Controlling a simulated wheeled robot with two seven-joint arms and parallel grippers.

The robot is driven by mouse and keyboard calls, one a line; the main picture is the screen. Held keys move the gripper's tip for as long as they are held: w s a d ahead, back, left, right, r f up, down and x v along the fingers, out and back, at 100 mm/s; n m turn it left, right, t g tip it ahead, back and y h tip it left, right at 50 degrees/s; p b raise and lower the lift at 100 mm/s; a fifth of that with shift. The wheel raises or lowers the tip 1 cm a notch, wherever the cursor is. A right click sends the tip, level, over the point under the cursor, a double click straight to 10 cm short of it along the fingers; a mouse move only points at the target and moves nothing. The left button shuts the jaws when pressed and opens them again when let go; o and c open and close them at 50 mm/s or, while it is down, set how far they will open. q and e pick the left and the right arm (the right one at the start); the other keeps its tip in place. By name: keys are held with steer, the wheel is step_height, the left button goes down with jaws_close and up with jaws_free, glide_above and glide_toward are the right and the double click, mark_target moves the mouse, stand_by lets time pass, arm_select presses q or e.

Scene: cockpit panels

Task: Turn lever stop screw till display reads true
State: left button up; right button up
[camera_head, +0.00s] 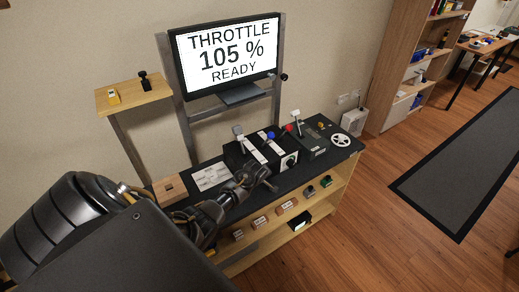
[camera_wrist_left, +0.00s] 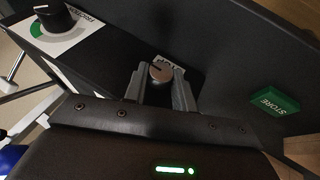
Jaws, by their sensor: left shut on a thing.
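The display (camera_head: 228,57) at the back reads "THROTTLE 105 % READY". My left arm reaches in from the left, and my left gripper (camera_head: 264,180) is at the front of the black cockpit panel. In the left wrist view, the left gripper (camera_wrist_left: 160,86) has its two fingers on either side of a small round metal stop screw (camera_wrist_left: 161,71) with a dark slot. The gripper is shut on this screw. A label behind the screw is partly hidden. In the head view I cannot make out the screw. My right gripper is not in view.
A black friction knob (camera_wrist_left: 56,18) with a green ring is left of the screw, and a green STORE button (camera_wrist_left: 274,102) is to its right. Levers with a blue knob (camera_head: 270,135) and a red knob (camera_head: 289,128) stand on the panel. A white wheel (camera_head: 340,140) is further right.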

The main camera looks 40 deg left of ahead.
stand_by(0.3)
arm_select(q)
steer(key=o, duration=1)
steer(key=shift+c, duration=0.2)
steer(key=shift+s+d+r, duration=0.2)
steer(key=shift+s+r, duration=0.05)
steer(key=shift+r, duration=0.2)
steer(key=shift+b+v, duration=0.85)
steer(key=shift+v, duration=3.95)
steer(key=shift+s, duration=0.1)
